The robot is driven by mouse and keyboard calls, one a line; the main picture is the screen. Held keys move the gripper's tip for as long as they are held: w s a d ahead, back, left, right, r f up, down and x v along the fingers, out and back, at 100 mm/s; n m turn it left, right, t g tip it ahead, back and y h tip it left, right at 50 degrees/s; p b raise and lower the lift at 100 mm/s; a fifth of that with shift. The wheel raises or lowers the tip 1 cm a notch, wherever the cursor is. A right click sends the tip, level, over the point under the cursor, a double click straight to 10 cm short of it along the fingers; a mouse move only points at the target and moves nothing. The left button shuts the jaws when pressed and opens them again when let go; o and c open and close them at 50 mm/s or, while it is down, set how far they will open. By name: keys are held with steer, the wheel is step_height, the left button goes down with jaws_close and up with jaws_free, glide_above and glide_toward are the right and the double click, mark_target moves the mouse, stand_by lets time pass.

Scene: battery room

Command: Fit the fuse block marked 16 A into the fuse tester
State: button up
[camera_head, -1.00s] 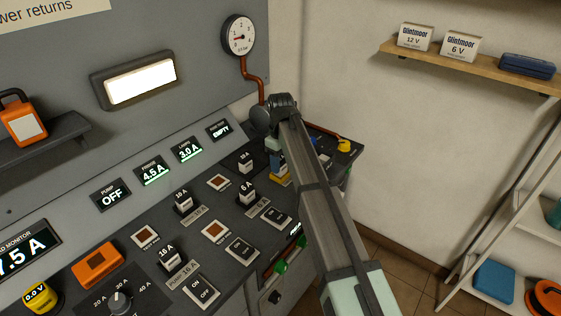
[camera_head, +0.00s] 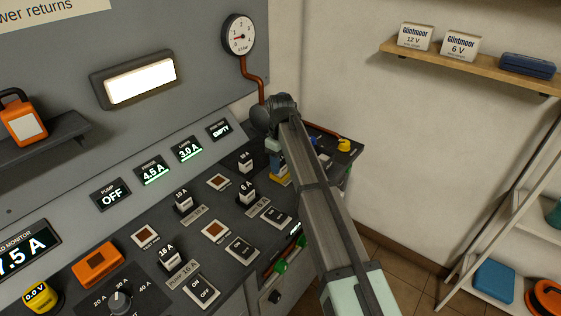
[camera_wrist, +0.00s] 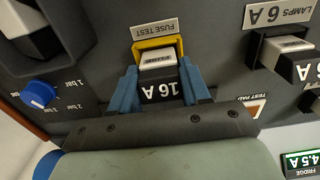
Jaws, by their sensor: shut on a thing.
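My gripper (camera_wrist: 160,84) is shut on a dark fuse block marked 16 A (camera_wrist: 160,93), with one blue finger on each side. The marking reads upside down in the wrist view. The fuse tester (camera_wrist: 143,44) is a yellow-rimmed socket labelled FUSE TEST, right at the block's far end. I cannot tell whether the block is inside the rim or just above it. In the head view my gripper (camera_head: 274,150) is partly hidden by my wrist, and a bit of the tester's yellow rim (camera_head: 283,181) shows below it. A small upper display (camera_head: 220,129) reads EMPTY.
Another block marked 16 A (camera_head: 170,258) stands at the pump position. A 6 A block (camera_head: 248,194) and a 10 A block (camera_head: 183,202) stand nearby. A blue knob (camera_wrist: 39,94) lies left of the tester in the wrist view. The lamps block (camera_wrist: 290,58) stands at right.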

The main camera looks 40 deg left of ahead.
mark_target(281, 159)
steer(key=shift+f, duration=0.35)
steer(key=o, duration=0.8)
steer(key=shift+r, duration=0.1)
steer(key=shift+r, duration=5.4)
